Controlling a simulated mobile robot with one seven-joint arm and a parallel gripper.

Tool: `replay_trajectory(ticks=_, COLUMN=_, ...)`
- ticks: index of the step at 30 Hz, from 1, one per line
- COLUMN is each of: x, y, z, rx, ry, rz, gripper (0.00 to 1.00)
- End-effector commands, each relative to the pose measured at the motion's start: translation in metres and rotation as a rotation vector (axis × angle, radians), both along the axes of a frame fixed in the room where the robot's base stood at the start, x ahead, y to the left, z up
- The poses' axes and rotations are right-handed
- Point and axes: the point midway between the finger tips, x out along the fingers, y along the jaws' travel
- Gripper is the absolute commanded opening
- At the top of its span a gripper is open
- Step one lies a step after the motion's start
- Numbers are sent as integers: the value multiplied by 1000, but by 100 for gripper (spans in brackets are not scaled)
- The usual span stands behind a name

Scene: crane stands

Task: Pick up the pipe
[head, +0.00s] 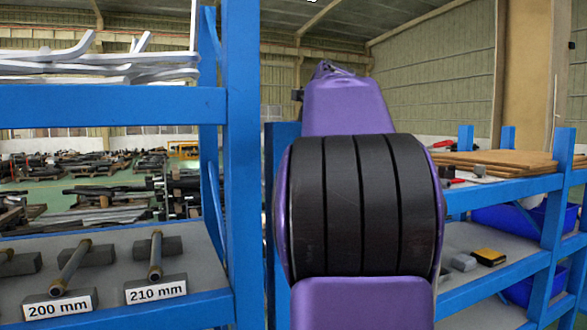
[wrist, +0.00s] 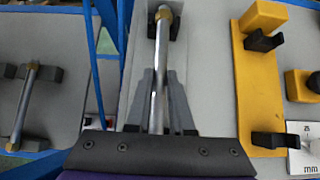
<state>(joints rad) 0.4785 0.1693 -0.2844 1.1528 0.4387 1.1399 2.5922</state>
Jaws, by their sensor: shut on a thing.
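In the wrist view, my gripper (wrist: 160,76) is shut on a metal pipe (wrist: 162,56). The pipe is a slim grey tube with a brass-coloured far end, running lengthwise away between the two grey fingers. Its far end shows over a black cradle (wrist: 178,31); I cannot tell whether it rests there or is clear of it. Its near end is hidden by the gripper body. In the head view my purple arm hides the gripper and this pipe.
Another pipe (wrist: 25,100) lies on dark blocks at left, beyond a blue rack post. A yellow stand (wrist: 255,85) is close on the right. In the head view, pipes lie on blocks labelled 200 mm (head: 60,304) and 210 mm (head: 156,289); boards (head: 495,162) lie at right.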

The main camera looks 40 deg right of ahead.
Motion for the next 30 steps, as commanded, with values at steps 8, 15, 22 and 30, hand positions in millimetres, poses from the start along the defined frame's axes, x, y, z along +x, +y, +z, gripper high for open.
replay_trajectory(ticks=8, x=1, y=-1, z=35, rx=-3, ry=-4, rz=-2, gripper=0)
replay_trajectory(ticks=15, x=1, y=-2, z=64, rx=-4, ry=-4, rz=-3, gripper=0)
replay_trajectory(ticks=22, x=1, y=-2, z=82, rx=-2, ry=-5, rz=-2, gripper=0)
replay_trajectory(ticks=30, x=0, y=-1, z=92, rx=-1, ry=-3, rz=-1, gripper=0)
